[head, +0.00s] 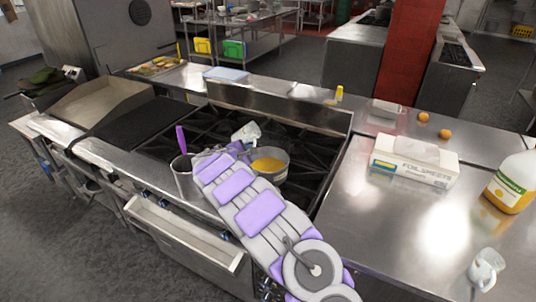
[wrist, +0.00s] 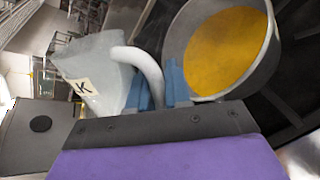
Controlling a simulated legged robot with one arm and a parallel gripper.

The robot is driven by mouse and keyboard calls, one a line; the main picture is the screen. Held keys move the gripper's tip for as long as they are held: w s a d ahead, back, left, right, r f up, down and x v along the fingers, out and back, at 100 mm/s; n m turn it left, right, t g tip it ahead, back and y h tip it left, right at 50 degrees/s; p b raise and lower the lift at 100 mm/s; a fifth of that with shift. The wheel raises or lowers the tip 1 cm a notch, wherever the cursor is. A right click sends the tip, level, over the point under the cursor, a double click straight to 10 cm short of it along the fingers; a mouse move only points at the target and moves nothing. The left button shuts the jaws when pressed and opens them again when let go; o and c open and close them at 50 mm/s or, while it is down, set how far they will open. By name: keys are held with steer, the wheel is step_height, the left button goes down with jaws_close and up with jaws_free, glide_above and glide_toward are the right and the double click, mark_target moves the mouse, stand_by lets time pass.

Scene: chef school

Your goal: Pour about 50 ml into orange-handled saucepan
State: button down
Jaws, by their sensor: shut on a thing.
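A grey saucepan (head: 284,176) with orange-yellow contents sits on the stove, just right of the jug and my gripper. It fills the upper right of the wrist view (wrist: 272,60). Its handle is hidden, so I cannot tell the handle's colour. My arm covers part of the stove in the head view.
A metal pot (head: 183,178) with a purple handle stands left of my arm on the stove (head: 205,125). On the right counter are a foil sheets box (head: 413,165), a large orange-filled bottle (head: 512,185), another cup-like vessel (head: 487,270) and two oranges (head: 445,133).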

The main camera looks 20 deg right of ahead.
steer(key=shift+a+m, duration=0.1)
steer(key=shift+m, duration=0.2)
steer(key=shift+w+a+f+m+t+y+b, duration=0.2)
steer(key=shift+f+m+t+y+b, duration=0.3)
steer(key=shift+b, duration=0.65)
steer(key=shift+w+r+m+y+b, duration=0.1)
steer(key=shift+r+m+y+b, duration=0.3)
steer(key=shift+r+y+b, duration=0.15)
stand_by(1.3)
steer(key=shift+d+f+t+b, duration=0.25)
steer(key=shift+t+b, duration=0.05)
steer(key=shift+b, duration=0.35)
steer(key=shift+a+r+p, duration=0.1)
steer(key=shift+r+p, duration=0.1)
steer(key=shift+p, duration=0.25)
steer(key=n+h+p, duration=0.1)
steer(key=p, duration=0.1)
steer(key=shift+f+p, duration=0.15)
steer(key=shift+p, duration=0.15)
steer(key=shift+s+d+n+g+h+p, duration=0.15)
steer(key=shift+n+g+h+p, duration=0.15)
steer(key=shift+n+h+p, duration=0.35)
steer(key=shift+s+d+n+g+h+p, duration=0.15)
steer(key=shift+n+g+h+p, duration=0.2)
steer(key=shift+n, duration=0.4)
